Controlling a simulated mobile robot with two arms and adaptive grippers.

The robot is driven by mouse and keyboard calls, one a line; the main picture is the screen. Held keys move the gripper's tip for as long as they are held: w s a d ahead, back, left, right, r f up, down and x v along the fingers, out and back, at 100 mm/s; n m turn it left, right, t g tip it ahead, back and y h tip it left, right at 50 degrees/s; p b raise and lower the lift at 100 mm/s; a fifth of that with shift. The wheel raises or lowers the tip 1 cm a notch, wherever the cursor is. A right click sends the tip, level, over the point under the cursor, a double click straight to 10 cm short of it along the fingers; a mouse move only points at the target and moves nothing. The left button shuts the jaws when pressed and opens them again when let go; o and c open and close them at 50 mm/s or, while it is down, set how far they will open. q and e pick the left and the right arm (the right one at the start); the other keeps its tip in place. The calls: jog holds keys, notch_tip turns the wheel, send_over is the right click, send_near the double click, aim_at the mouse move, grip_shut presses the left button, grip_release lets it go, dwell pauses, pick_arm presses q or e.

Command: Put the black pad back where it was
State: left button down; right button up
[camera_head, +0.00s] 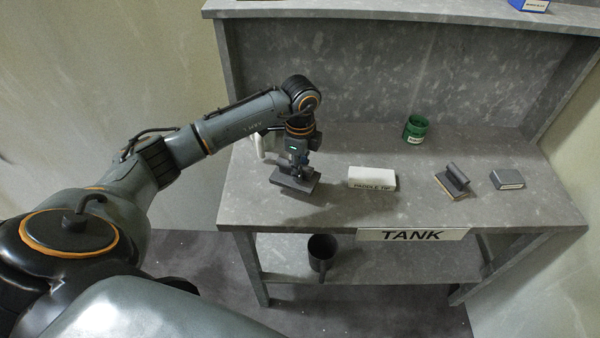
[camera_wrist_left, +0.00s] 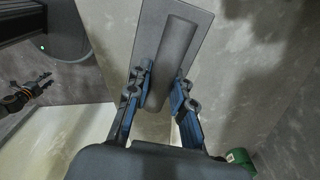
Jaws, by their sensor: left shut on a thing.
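In the left wrist view the fingers (camera_wrist_left: 160,95) grip both sides of the rounded handle of the pad (camera_wrist_left: 201,35). A dark jointed part with an orange ring at the wrist view's left edge looks like my right gripper (camera_wrist_left: 28,94); its jaws are unclear.
On the bench (camera_head: 240,205) are a white block (camera_head: 372,177) labelled PADDLE TIP, a green pot (camera_head: 415,128), a handled block with a tan base (camera_head: 455,180) and a small grey block (camera_head: 508,179). A white object (camera_head: 262,146) is partly behind the gripper. A dark pail (camera_head: 322,250) is below.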

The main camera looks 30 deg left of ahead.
pick_arm(q)
jog(key=shift+w+a+f, duration=0.2)
jog(key=shift+f, duration=0.1)
notch_tip(320, 180, down, 2)
jog(key=shift+f+p, duration=0.25)
jog(key=shift+p, duration=0.05)
jog(key=shift+f, duration=0.3)
pick_arm(e)
jog(key=shift+a+r, duration=0.35)
jog(key=shift+a, duration=0.05)
pick_arm(q)
jog(key=shift+f, duration=0.2)
jog(key=c, duration=1.2)
grip_release()
jog(key=shift+r, duration=0.1)
jog(key=shift+o, duration=0.2)
pick_arm(e)
jog(key=shift+d+f, duration=0.1)
jog(key=shift+d, duration=0.05)
